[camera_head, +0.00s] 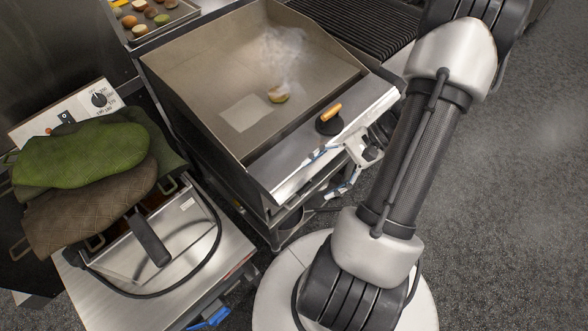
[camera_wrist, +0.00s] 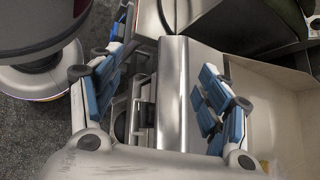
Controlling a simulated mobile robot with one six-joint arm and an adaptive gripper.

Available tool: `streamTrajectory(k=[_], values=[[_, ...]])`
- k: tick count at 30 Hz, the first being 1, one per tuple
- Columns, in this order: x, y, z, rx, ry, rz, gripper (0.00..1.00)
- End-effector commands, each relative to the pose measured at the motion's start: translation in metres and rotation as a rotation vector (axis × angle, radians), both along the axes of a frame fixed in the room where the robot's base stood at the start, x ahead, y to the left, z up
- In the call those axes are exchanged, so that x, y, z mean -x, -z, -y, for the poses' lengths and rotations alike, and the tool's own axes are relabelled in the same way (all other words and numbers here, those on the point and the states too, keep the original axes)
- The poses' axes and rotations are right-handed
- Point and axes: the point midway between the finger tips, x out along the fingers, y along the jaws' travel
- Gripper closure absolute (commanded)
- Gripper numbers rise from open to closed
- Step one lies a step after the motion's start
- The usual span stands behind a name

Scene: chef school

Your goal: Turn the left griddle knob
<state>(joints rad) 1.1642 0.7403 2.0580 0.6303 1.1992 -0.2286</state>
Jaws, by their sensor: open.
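The griddle (camera_head: 262,120) stands in the middle of the head view, with a steel front ledge (camera_head: 285,172). My gripper (camera_head: 331,172) is open and empty at the griddle's front edge, one finger over the ledge and one lower in front. The griddle's front face and its knobs are hidden in the head view. In the wrist view, my blue-padded fingers (camera_wrist: 160,88) straddle the front ledge and front panel. A dark rounded part (camera_wrist: 120,126) shows beside the left finger; it may be a knob, but I cannot tell which one. No clear grip on a knob is visible.
A smoking food piece (camera_head: 278,95) lies on the griddle. A press with a wooden handle (camera_head: 331,112) stands on the ledge near my gripper. Floor at right is clear.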

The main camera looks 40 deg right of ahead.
Motion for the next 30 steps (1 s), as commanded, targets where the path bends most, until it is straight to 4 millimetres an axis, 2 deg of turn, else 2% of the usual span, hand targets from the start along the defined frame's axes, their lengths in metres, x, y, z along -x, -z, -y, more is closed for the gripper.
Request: streamTrajectory(k=[3,8,12,18,21,25,30], values=[[0.022,0.036,0.02,-0.15,0.206,0.021,0.3],[0.049,0.083,0.036,-0.323,0.484,0.086,0.3],[0.072,0.124,0.04,-0.459,0.735,0.163,0.3],[0.092,0.17,0.033,-0.597,1.038,0.279,0.3],[0.096,0.183,0.029,-0.635,1.132,0.319,0.3],[0.097,0.191,0.027,-0.655,1.19,0.344,0.3],[0.083,0.193,0.025,-0.66,1.193,0.346,0.3]])
